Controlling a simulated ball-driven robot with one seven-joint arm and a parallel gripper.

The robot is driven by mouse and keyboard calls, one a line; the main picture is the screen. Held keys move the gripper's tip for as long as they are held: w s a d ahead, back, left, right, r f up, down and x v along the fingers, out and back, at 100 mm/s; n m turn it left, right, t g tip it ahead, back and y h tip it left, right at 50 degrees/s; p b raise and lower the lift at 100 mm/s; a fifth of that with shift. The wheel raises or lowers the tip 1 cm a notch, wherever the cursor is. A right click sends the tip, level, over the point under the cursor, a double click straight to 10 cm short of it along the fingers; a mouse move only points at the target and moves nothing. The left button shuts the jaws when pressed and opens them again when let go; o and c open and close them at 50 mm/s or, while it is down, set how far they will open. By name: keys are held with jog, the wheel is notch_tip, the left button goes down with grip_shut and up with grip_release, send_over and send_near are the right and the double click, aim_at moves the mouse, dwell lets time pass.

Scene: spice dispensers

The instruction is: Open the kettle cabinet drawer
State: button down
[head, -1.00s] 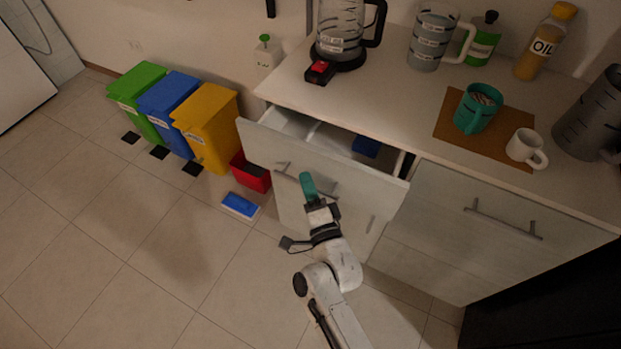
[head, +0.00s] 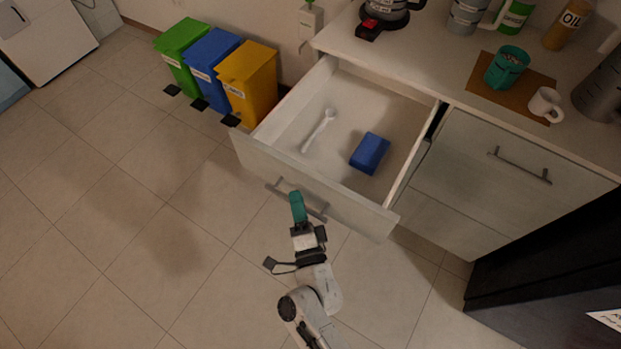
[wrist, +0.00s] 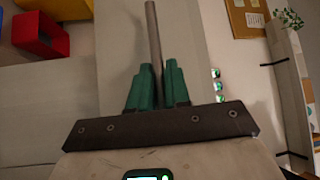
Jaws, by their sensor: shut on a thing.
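The drawer (head: 302,182) under the kettle (head: 392,12) stands pulled well out of the cabinet. Inside it lie a white spoon-like utensil (head: 320,130) and a blue block (head: 370,153). Its front carries a grey bar handle (head: 281,188). My gripper (head: 297,207) is at the middle of this handle. In the wrist view, the handle bar (wrist: 153,35) runs down between the green fingers of my gripper (wrist: 156,85), which are shut on it. The fingertips hide part of the handle in the head view.
The counter (head: 440,75) holds a teal cup (head: 506,68), a white mug (head: 544,103) and an oil bottle (head: 567,25). Green, blue and yellow bins (head: 247,85) stand left of the drawer. A dark cabinet (head: 560,255) stands at the right. The floor at the left is clear.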

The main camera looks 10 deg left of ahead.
jog(key=shift+s+a+f+p, duration=0.1)
jog(key=shift+s+a+p, duration=0.15)
jog(key=shift+s, duration=0.55)
jog(key=shift+s+a+r+p, duration=0.1)
jog(key=shift+s+a, duration=0.2)
jog(key=shift+s, duration=0.55)
jog(key=shift+s+a+f+p, duration=0.1)
jog(key=shift+s+a+p, duration=0.15)
jog(key=shift+s, duration=0.55)
jog(key=c, duration=1.2)
grip_release()
jog(key=b+v, duration=0.1)
jog(key=v, duration=0.9)
jog(key=shift+s+b, duration=0.35)
jog(key=shift+d+f, duration=0.1)
jog(key=shift+d, duration=0.05)
